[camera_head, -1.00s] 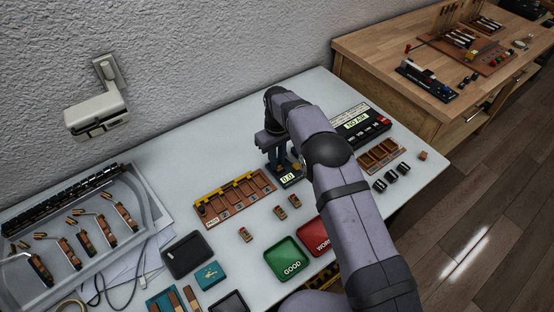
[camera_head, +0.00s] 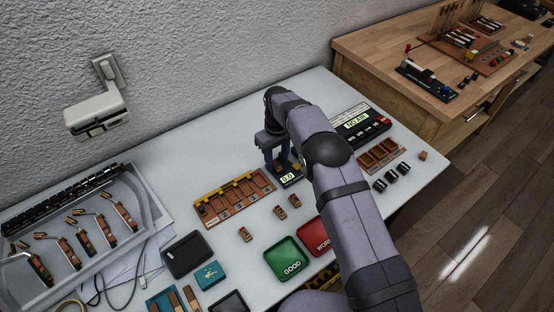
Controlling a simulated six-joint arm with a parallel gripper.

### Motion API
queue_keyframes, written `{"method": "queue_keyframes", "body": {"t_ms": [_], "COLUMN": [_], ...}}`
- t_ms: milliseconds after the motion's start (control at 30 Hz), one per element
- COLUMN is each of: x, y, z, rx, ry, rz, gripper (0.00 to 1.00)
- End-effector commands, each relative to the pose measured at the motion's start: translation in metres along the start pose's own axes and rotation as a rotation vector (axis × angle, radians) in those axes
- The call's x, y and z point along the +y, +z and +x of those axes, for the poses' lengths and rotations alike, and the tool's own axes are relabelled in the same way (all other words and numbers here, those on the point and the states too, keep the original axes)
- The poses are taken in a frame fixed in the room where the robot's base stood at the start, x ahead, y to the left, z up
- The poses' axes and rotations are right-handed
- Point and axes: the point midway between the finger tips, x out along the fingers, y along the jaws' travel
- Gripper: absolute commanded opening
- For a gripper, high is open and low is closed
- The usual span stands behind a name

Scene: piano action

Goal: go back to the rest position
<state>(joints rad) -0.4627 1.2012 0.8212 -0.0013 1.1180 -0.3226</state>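My gripper (camera_head: 278,153) points down over the small device with a lit readout (camera_head: 287,178) near the middle of the white table (camera_head: 232,134). Its fingers show as dark shapes just above and behind that readout. My own arm covers part of this area, and I cannot tell how far apart the fingertips are or whether anything is between them.
Left of my gripper is a brown slotted tray (camera_head: 234,198). Small wooden parts (camera_head: 281,212) lie in front, with a green GOOD tray (camera_head: 287,259) and a red tray (camera_head: 318,236). A black display box (camera_head: 362,124) stands to the right. The table's back strip is clear.

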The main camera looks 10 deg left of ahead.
Motion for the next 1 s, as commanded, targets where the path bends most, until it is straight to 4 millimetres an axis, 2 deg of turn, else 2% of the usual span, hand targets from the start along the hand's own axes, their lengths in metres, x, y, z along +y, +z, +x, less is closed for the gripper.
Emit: {"method": "queue_keyframes", "body": {"t_ms": [267, 1000], "x": [0.0, 0.0], "y": [0.0, 0.0], "z": [-0.005, -0.045], "rx": [0.0, 0.0], "ry": [0.0, 0.0], "rz": [0.0, 0.0], "gripper": [0.38, 0.38]}}
